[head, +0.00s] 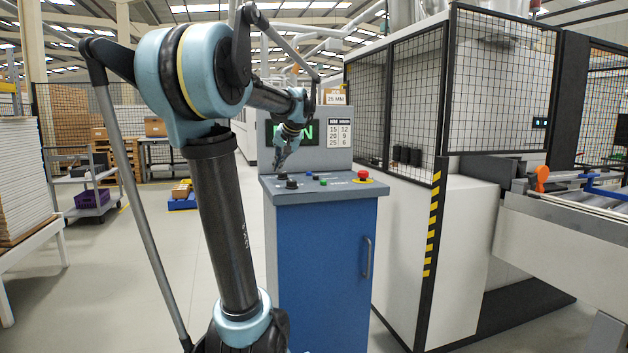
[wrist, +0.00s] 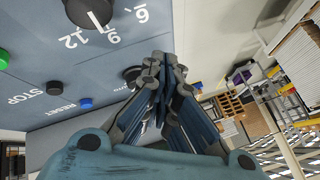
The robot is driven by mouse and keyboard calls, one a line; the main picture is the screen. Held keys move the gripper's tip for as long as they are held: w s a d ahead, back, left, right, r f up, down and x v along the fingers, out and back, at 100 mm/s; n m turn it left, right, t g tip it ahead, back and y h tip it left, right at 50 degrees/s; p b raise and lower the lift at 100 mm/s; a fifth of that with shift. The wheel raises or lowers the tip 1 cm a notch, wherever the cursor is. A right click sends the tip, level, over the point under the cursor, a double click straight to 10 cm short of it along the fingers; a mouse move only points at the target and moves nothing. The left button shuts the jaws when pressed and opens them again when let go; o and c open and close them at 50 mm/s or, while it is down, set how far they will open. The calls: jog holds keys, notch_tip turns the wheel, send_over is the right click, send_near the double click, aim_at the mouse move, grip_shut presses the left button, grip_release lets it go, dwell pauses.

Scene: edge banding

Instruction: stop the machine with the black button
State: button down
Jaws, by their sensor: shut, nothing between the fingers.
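The black button (wrist: 53,88) beside the STOP label is in the wrist view, on the grey panel, between the green button (wrist: 3,60) and the blue RESET button (wrist: 85,103). My gripper (wrist: 160,62) is shut and empty, with its fingertips beside the black AUTO knob (wrist: 131,73) in the picture, well to the right of the black button. In the head view my gripper (head: 279,167) points down over the left part of the console top (head: 340,186). I cannot tell whether the fingertips touch the panel. The black button is too small to make out clearly there.
A black selector knob (wrist: 90,12) with numbers around it sits at the wrist view's top. A red emergency button (head: 363,175) stands at the console's right. A green-lettered screen (head: 308,131), partly hidden by my arm, rises behind. A fenced machine (head: 470,90) stands right.

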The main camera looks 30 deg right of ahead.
jog(key=d+r+m+t, duration=0.1)
jog(key=d+r, duration=0.2)
jog(key=d, duration=0.6)
jog(key=w+d+r+m+h, duration=0.1)
jog(key=d+r, duration=0.2)
jog(key=d, duration=0.6)
jog(key=shift+w+r+m+t+h, duration=0.25)
jog(key=shift+r+m+t+h, duration=0.05)
jog(key=shift+m+t, duration=0.1)
jog(key=shift+a+f, duration=0.1)
jog(key=shift+f, duration=4.35)
jog(key=shift+s+f, duration=0.1)
jog(key=shift+f, duration=0.7)
jog(key=shift+r, duration=0.85)
jog(key=shift+r, duration=0.1)
jog(key=shift+r, duration=2.45)
